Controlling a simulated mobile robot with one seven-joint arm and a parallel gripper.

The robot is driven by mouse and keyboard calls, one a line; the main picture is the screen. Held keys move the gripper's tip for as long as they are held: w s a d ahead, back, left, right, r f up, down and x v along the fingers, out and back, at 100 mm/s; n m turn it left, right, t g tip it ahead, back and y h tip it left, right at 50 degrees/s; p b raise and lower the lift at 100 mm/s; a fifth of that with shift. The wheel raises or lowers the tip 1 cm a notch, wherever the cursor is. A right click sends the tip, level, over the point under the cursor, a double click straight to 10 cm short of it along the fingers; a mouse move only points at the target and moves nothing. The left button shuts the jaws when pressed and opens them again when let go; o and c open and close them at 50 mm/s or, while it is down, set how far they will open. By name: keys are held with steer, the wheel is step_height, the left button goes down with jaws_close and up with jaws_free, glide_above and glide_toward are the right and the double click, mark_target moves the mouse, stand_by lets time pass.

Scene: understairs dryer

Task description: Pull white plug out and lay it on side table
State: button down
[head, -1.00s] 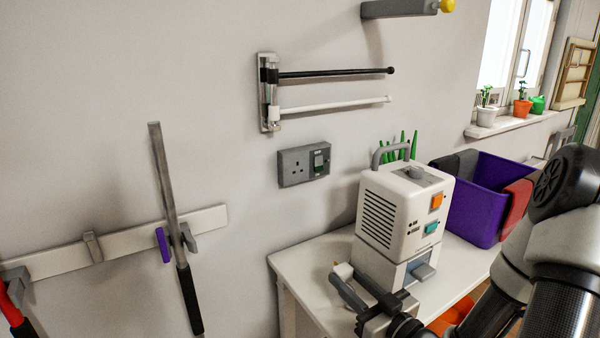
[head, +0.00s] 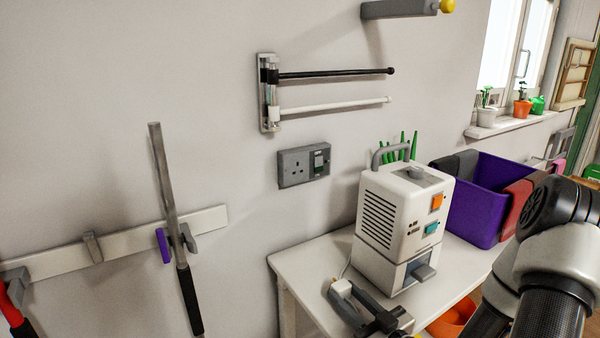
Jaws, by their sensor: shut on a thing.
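The white plug (head: 341,287) is between the fingertips of my gripper (head: 344,294), which is shut on it. The plug is out of the grey wall socket (head: 304,166), whose holes are bare. My gripper is over the left front part of the white side table (head: 305,263), below and right of the socket. A thin pale cord runs up from the plug towards the white dryer unit (head: 392,222). I cannot tell whether the plug touches the table top.
The dryer unit stands on the table just right of my gripper. A purple bin (head: 478,205) is behind it to the right, and an orange bowl (head: 453,316) is at lower right. The table's left end is clear.

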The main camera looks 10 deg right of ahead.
steer(key=c, duration=1.2)
jaws_free()
steer(key=p+v, duration=0.2)
steer(key=v, duration=1.5)
steer(key=shift+s+d, duration=0.1)
steer(key=shift+s, duration=0.15)
